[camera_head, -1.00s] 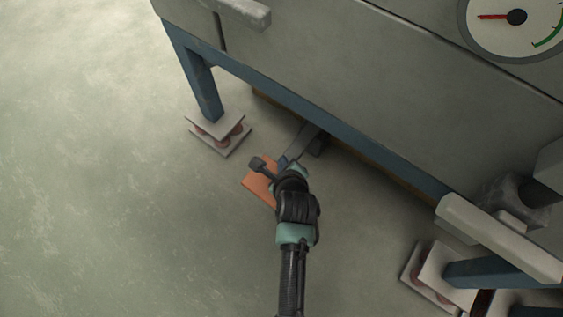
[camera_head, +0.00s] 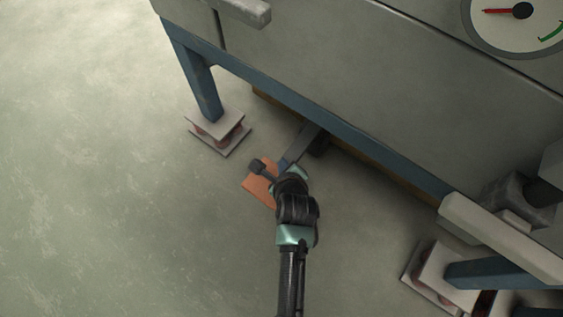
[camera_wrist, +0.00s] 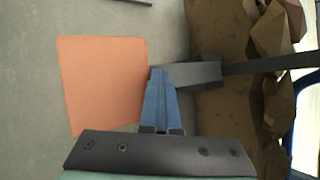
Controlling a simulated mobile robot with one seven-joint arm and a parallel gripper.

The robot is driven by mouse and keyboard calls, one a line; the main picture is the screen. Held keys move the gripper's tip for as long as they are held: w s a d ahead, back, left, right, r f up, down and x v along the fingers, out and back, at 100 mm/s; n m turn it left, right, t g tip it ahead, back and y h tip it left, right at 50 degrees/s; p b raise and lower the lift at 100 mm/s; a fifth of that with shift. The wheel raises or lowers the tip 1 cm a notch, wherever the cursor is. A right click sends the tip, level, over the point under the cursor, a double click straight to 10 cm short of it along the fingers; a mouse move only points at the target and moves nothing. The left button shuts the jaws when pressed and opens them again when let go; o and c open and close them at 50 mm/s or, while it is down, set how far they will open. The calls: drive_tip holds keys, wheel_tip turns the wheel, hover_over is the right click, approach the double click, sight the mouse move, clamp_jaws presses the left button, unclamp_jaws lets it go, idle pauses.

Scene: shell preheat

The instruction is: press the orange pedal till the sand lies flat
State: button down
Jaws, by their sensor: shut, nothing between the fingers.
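The orange pedal (camera_head: 257,187) is a flat plate low over the floor, at the end of a dark grey lever (camera_head: 302,143) that runs under the machine. My gripper (camera_head: 284,163) is shut and empty, with its blue fingers at the pedal's lever end. In the wrist view the fingertips (camera_wrist: 160,72) lie at the right edge of the pedal (camera_wrist: 100,75), beside the lever (camera_wrist: 205,72). I cannot tell whether they touch. A lumpy brown mass (camera_wrist: 225,105), perhaps the sand, fills the right of the wrist view; its surface is uneven.
The grey machine (camera_head: 350,75) stands on a blue frame (camera_head: 290,98) with a leg on a sprung foot (camera_head: 217,132). A gauge (camera_head: 515,25) has its red needle pointing left, away from the green arc. Another foot (camera_head: 435,275) stands lower right. The left floor is clear.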

drive_tip(key=shift+s+a+f+b, duration=0.15)
drive_tip(key=shift+f+b, duration=0.2)
drive_tip(key=shift+f, duration=0.4)
drive_tip(key=shift+s+d+f+b, duration=0.1)
drive_tip(key=shift+f+b, duration=0.25)
drive_tip(key=shift+f, duration=0.4)
idle(0.7)
drive_tip(key=shift+s+a+f, duration=0.15)
drive_tip(key=shift+a+f, duration=0.05)
drive_tip(key=shift+f, duration=0.45)
idle(0.7)
wheel_tip(320, 180, up, 5)
drive_tip(key=p, duration=0.5)
drive_tip(key=shift+r, duration=0.15)
drive_tip(key=shift+w+d+r+p, duration=0.2)
drive_tip(key=shift+r+p, duration=0.25)
drive_tip(key=shift+p, duration=0.15)
drive_tip(key=shift+r, duration=0.1)
drive_tip(key=shift+w+r, duration=0.1)
drive_tip(key=shift+r, duration=0.05)
wheel_tip(320, 180, up, 5)
drive_tip(key=p, duration=0.5)
drive_tip(key=shift+w+d+p, duration=0.1)
drive_tip(key=shift+p, duration=0.25)
idle(1.6)
